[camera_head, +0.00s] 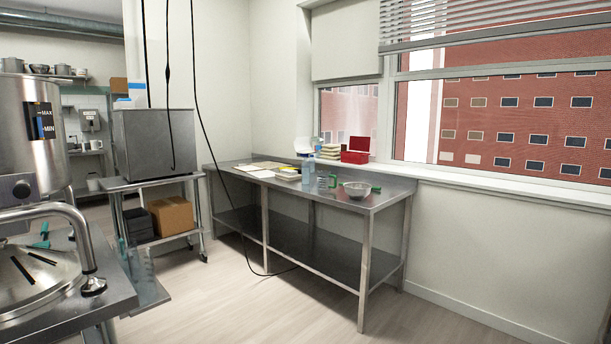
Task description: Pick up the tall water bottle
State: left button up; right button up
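A tall pale-blue, see-through bottle (308,170) stands upright on the steel table (385,195) in the middle of the view, below the window. It looks small and far away. Another clear item with a blue top (317,146) shows just behind it, too small to tell what it is. Neither of my grippers is in view, so the frame does not show whether they are open or shut.
Black cables hang down.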

aim_at(306, 165)
jog(key=u, duration=0.1)
jog(key=i, duration=2.2)
jog(key=z, duration=0.3)
jog(key=i, duration=1.9)
jog(key=z, duration=0.45)
